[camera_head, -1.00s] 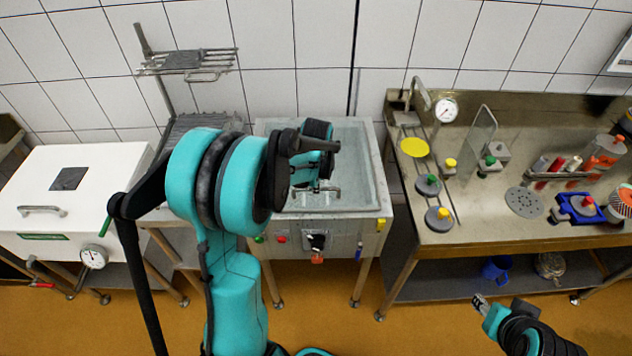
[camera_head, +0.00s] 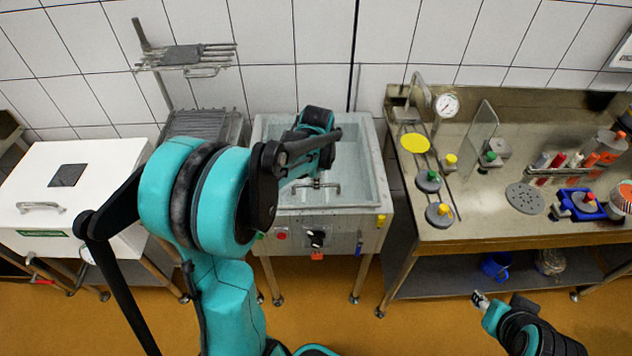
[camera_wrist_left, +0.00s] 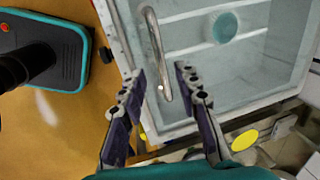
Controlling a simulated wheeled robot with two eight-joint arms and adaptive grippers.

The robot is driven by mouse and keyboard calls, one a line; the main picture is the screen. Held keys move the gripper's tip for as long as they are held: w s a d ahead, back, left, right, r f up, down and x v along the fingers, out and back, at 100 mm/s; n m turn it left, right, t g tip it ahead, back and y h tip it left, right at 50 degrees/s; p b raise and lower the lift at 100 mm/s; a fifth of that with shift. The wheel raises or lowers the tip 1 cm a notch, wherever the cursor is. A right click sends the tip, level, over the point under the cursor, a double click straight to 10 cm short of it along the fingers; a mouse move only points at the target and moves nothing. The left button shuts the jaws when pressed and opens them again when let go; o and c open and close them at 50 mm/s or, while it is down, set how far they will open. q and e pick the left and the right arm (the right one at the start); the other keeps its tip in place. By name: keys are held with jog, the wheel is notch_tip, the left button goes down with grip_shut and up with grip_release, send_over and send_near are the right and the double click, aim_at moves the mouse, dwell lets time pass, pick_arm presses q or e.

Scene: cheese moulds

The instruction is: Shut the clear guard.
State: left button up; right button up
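A metal bar handle (camera_head: 322,186) is at the front of the grey basin machine (camera_head: 372,228) in the middle. In the left wrist view the curved handle (camera_wrist_left: 157,52) stands at the edge of a see-through pane (camera_wrist_left: 200,22), which looks like the clear guard over the basin. How far open the pane is I cannot tell. My left gripper (camera_wrist_left: 158,76) is open, its fingers on either side of the handle's lower end in the picture; contact is not clear. In the head view my wrist hides most of it. My right gripper (camera_head: 480,300) is low at the right, away from the basin.
A white box (camera_head: 100,165) with a handle stands at the left. A steel bench (camera_head: 470,225) at the right carries a yellow disc (camera_head: 414,143), a dial (camera_head: 447,106), an upright clear plate (camera_head: 479,130) and a rack with red-topped items. Orange floor lies in front.

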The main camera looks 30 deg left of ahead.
pick_arm(q)
jog(key=v, duration=0.8)
jog(key=s+d+f+n+t+b, duration=0.2)
jog(key=s+d+n, duration=0.3)
jog(key=s+d, duration=0.1)
jog(key=s+d+f+n+t+h+b, duration=0.1)
jog(key=s+d+f+n+t+b, duration=0.1)
jog(key=s+d+n, duration=0.4)
jog(key=s+d+t, duration=0.1)
jog(key=s, duration=0.2)
jog(key=shift+s+f+n+b, duration=0.25)
jog(key=shift+f+n+b, duration=0.05)
jog(key=shift+f+b, duration=0.1)
